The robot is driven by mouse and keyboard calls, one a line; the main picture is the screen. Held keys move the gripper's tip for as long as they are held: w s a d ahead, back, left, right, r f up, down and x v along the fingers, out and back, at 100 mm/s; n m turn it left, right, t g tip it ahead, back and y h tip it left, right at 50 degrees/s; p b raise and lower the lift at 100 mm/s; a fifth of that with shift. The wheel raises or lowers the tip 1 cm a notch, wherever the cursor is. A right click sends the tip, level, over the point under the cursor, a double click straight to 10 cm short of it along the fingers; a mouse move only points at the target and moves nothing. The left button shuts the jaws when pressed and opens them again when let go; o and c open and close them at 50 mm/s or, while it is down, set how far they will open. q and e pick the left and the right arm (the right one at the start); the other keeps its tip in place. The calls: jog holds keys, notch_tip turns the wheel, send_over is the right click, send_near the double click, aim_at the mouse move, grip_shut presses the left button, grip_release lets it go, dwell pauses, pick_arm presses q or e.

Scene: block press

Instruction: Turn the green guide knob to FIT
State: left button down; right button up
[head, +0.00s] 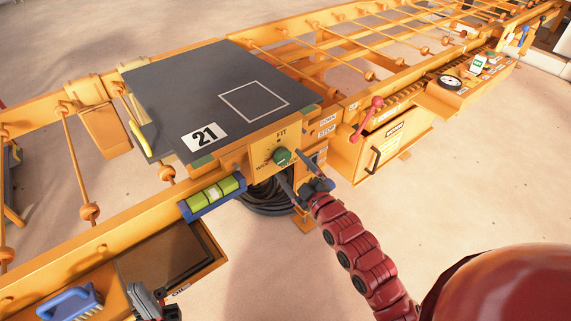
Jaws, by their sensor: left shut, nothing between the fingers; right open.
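The green guide knob (281,156) sits on an orange panel (261,158) at the front right corner of the grey press plate. The word FIT is printed above the knob. Another label at its lower left is partly readable. Which mark the knob points to is too small to tell. My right gripper (290,165) is open, with its fingers just right of and below the knob; I cannot tell if they touch it. My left gripper (147,292) is shut and empty at the bottom left, well away from the knob, by the open drawer.
The grey plate (175,95) bears the number 21 and an outlined square. A level with green vials (216,195) lies left of the knob. A red-handled lever (367,118) and a drawer box (385,148) stand to the right. A blue brush (70,304) lies lower left.

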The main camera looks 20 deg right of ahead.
aim_at(284, 159)
jog(key=shift+x, duration=1.75)
jog(key=c, duration=1.3)
jog(key=shift+c, duration=0.2)
